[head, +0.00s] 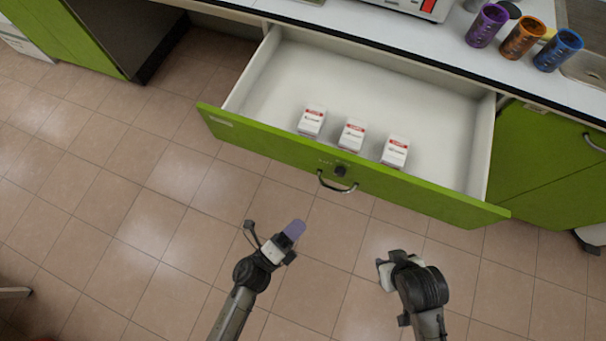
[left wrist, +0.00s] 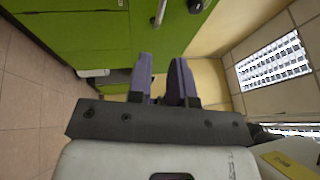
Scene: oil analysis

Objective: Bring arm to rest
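My left arm reaches up from the bottom of the head view. Its gripper (head: 294,230) has purple fingertips and is over the floor, in front of the open drawer and apart from its handle. In the left wrist view, the two purple fingers (left wrist: 164,80) stand apart with an empty gap between them, so this gripper is open. My right gripper (head: 382,268) is to the right, lower in the head view, turned toward the left. Its fingers are mostly hidden by its wrist, and I cannot tell whether they are open.
A green-fronted drawer (head: 248,142) is pulled out, with a dark handle (head: 337,183). Three white-and-red boxes (head: 352,134) stand inside near its front. Purple, orange and blue cups (head: 522,38) stand on the counter (head: 400,45). The tiled floor (head: 150,240) around my arms is clear.

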